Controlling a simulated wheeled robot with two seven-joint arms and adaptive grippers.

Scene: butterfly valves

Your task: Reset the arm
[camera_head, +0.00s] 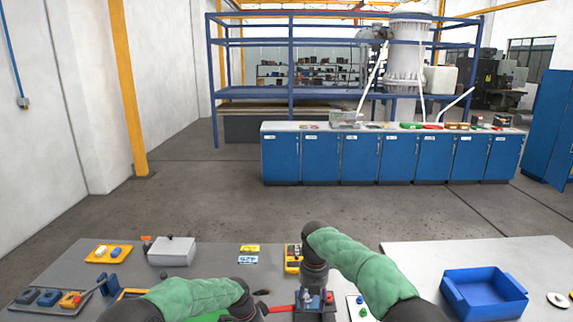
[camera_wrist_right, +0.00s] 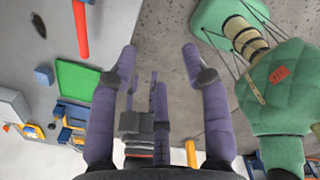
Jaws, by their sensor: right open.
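My right arm comes in from the right in the head view, and its gripper (camera_head: 315,298) points down over the front middle of the table, partly covered by its own wrist. In the right wrist view the purple fingers of this gripper (camera_wrist_right: 160,58) are spread apart with nothing held between their tips. My left arm comes in from the lower left; its dark wrist end shows near the table's front edge, but its fingers cannot be made out. A red bar (camera_head: 281,309) lies between the two wrists, and a red bar also shows in the right wrist view (camera_wrist_right: 81,28).
A green panel (camera_wrist_right: 76,80) shows in the right wrist view. Blue cabinets (camera_head: 380,158) stand beyond open floor.

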